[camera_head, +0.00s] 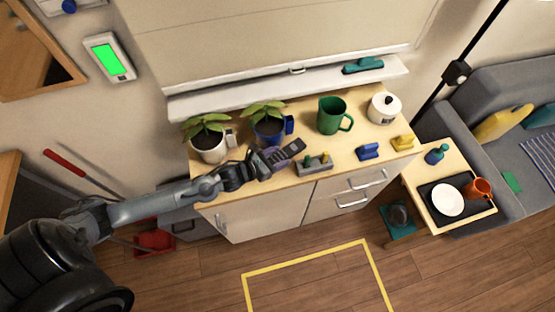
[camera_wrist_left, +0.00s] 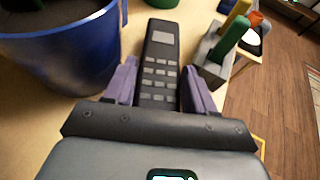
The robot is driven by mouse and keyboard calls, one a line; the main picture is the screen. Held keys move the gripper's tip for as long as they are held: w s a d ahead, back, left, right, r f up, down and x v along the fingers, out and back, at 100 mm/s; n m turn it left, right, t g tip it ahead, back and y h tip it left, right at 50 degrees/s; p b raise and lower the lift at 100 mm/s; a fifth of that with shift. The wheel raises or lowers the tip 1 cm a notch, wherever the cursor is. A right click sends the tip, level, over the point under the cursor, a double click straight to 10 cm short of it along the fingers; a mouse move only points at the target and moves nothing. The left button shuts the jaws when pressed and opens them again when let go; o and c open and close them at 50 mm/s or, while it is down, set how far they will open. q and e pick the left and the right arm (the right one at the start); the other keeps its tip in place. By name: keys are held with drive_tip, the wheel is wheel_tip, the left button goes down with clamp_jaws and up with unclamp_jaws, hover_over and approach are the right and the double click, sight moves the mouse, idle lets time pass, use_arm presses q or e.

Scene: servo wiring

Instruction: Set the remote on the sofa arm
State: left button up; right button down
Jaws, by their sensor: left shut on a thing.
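The remote (camera_head: 293,147) is dark with rows of light buttons. It is over the wooden-topped cabinet, near the blue pot, and it also shows in the left wrist view (camera_wrist_left: 160,65), pointing away from me. My left gripper (camera_head: 268,160) is shut on the remote, its purple fingers on both sides of the near end (camera_wrist_left: 158,88). I cannot tell whether the remote touches the cabinet top. The grey sofa (camera_head: 492,88) stands at the far right, its arm on the near left side, partly behind the small side table. My right gripper is not in view.
On the cabinet, a blue plant pot (camera_wrist_left: 62,50) is close left of the gripper, and a grey peg holder (camera_head: 313,167) is close right. A green mug (camera_head: 333,116) and white jar (camera_head: 384,108) stand behind. A side table (camera_head: 430,172) holds a tray, plate and orange mug.

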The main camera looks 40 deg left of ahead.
use_arm(q)
drive_tip(key=shift+f, duration=0.9)
drive_tip(key=shift+f, duration=0.15)
drive_tip(key=o, duration=1.1)
